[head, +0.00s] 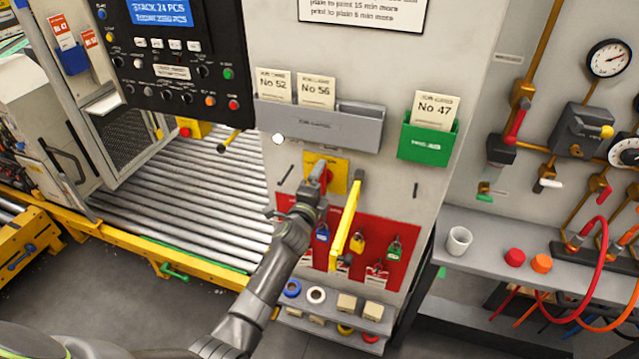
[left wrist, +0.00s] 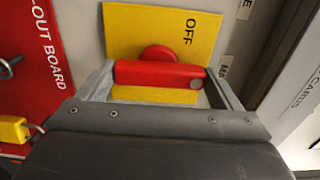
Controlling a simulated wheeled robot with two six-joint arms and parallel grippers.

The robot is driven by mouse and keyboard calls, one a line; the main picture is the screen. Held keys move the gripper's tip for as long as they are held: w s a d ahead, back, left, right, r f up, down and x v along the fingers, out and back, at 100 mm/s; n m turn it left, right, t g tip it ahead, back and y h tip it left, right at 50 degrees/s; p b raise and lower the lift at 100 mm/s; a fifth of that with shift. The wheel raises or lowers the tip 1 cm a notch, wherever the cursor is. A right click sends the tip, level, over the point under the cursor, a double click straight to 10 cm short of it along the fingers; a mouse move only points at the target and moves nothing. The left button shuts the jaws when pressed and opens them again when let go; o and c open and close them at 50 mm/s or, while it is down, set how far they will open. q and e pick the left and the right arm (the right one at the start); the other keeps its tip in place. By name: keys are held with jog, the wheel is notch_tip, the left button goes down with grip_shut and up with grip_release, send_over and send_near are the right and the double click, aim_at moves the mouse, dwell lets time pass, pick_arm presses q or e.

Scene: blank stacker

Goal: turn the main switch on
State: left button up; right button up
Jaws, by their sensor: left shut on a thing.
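The main switch is a red handle (head: 318,172) on a yellow plate (head: 340,164), on the grey panel above the red lock-out board. In the left wrist view the red handle (left wrist: 158,74) lies across the picture, and the yellow plate (left wrist: 130,30) bears the word OFF, turned sideways. My left gripper (head: 316,184) is shut on the handle, with one finger at each end of it (left wrist: 158,80). In the head view the gripper hides part of the handle. My right gripper is not in view.
A yellow bar handle (head: 345,225) sticks out just right of my left gripper. The red lock-out board (head: 404,235) with several padlocks hangs below. A grey card holder (head: 325,125) and green card holder (head: 428,138) are above. A shelf with a white cup (head: 458,241) is at right.

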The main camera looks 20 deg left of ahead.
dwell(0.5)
pick_arm(q)
jog(key=o, duration=0.8)
jog(key=s+p, duration=0.6)
jog(key=s, duration=1.1)
jog(key=shift+s+a, duration=0.2)
jog(key=shift+a, duration=0.05)
